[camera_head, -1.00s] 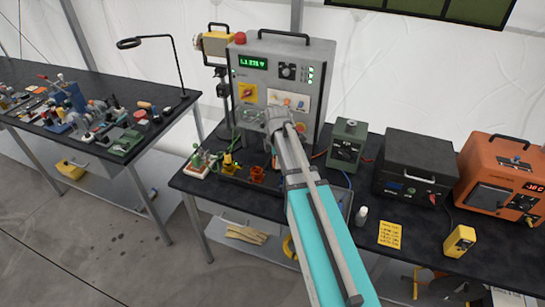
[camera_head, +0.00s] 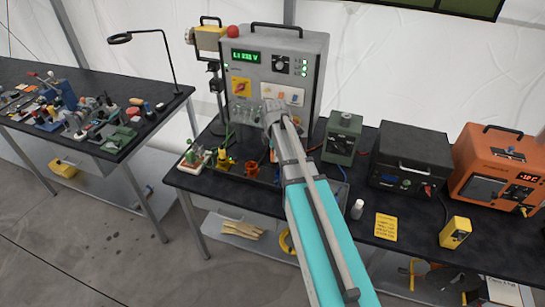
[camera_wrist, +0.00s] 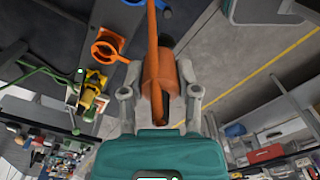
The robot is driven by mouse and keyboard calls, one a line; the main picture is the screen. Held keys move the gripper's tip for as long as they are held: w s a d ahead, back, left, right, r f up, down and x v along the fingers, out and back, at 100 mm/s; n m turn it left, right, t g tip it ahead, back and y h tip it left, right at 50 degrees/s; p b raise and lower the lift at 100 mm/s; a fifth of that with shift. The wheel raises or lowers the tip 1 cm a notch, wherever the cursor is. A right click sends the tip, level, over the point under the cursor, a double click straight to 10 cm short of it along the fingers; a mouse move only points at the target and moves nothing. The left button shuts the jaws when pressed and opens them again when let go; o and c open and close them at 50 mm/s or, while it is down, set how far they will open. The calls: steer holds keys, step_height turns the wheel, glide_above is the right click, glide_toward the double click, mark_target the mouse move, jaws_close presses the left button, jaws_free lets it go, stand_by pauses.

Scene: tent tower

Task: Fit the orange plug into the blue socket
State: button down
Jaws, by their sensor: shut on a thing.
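The orange plug (camera_wrist: 158,75) is between the fingers of my gripper (camera_wrist: 158,108) in the wrist view. An orange cable runs from it toward the top of that view. In the head view my gripper (camera_head: 268,108) is in front of the lower part of the grey instrument (camera_head: 312,60), and my arm covers what lies behind. The plug cannot be made out there. A small blue part (camera_wrist: 160,4) shows at the top edge of the wrist view; I cannot tell whether it is the blue socket. No blue socket is clear in the head view.
An orange holder (camera_head: 254,172) and a yellow one (camera_head: 226,162) stand on the black bench (camera_head: 335,172) left of my arm. A green box (camera_head: 342,137), a black case (camera_head: 410,160) and an orange unit (camera_head: 500,165) stand to the right.

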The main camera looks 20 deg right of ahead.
steer(key=w+d+f+b, duration=0.2)
steer(key=w+d+f, duration=0.1)
steer(key=d, duration=0.1)
steer(key=shift+w+f+b, duration=0.15)
steer(key=shift+w+b, duration=0.2)
steer(key=shift+d+f, duration=0.1)
steer(key=shift+f+b, duration=2.8)
steer(key=shift+b, duration=0.05)
steer(key=shift+f+b, duration=1.4)
stand_by(0.5)
steer(key=shift+c, duration=1.3)
jaws_free()
steer(key=shift+r, duration=0.15)
